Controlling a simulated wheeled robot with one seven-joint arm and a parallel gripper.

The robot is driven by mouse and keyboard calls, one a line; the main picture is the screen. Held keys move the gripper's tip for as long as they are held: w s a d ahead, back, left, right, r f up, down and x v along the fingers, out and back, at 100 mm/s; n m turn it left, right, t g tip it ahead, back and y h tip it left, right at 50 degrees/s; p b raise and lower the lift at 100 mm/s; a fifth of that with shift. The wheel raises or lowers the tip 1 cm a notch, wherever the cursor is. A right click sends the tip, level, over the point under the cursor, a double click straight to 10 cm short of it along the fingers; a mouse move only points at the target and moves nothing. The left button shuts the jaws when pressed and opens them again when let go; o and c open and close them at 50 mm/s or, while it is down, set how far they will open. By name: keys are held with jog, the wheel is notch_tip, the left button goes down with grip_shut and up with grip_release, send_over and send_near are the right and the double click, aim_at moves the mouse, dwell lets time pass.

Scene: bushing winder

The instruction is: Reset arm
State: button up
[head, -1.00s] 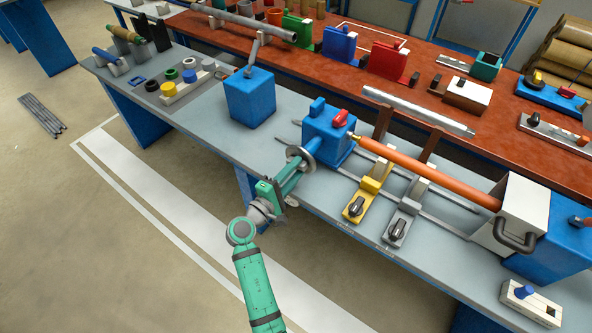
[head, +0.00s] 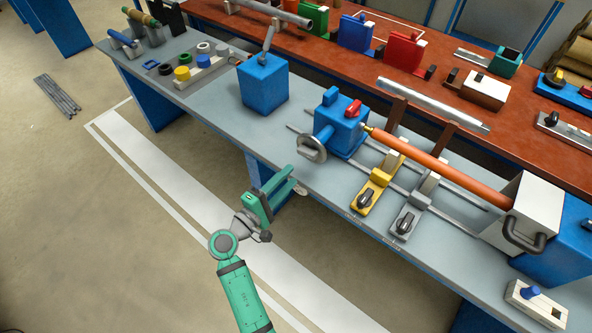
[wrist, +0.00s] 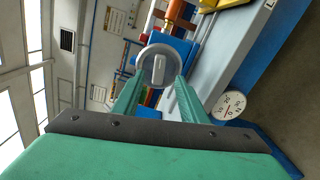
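My green arm reaches up from the bottom of the head view. My gripper (head: 296,179) is at the front edge of the grey bench (head: 215,108), apart from the grey handwheel (head: 313,149) on the blue headstock (head: 341,128). Its two fingers are spread with nothing between them. In the wrist view my gripper (wrist: 160,78) also shows parted fingers, with the handwheel (wrist: 158,66) beyond them. The orange bar (head: 430,166) runs from the headstock to the white and blue block at the right.
A yellow clamp (head: 374,190) and a grey clamp (head: 412,207) stand on the rails right of the headstock. A blue box with a lever (head: 263,85) stands left of it. The floor in front of the bench is clear.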

jog(key=s+f+m+g+y, duration=0.25)
jog(key=s+f+y, duration=0.65)
jog(key=s+f, duration=0.9)
jog(key=s+d+r+m+t, duration=0.1)
jog(key=s+d+r+m, duration=0.1)
jog(key=s+r+m, duration=0.3)
jog(key=s+d+r+m+t+y, duration=0.1)
jog(key=s+r+m, duration=0.4)
jog(key=s+r, duration=0.6)
jog(key=s+d+t, duration=0.1)
jog(key=s+d, duration=0.1)
jog(key=s, duration=0.2)
jog(key=shift+s+m+y, duration=0.2)
jog(key=shift+m+y, duration=0.1)
jog(key=shift+m, duration=0.05)
jog(key=shift+c, duration=1)
jog(key=shift+w, duration=0.15)
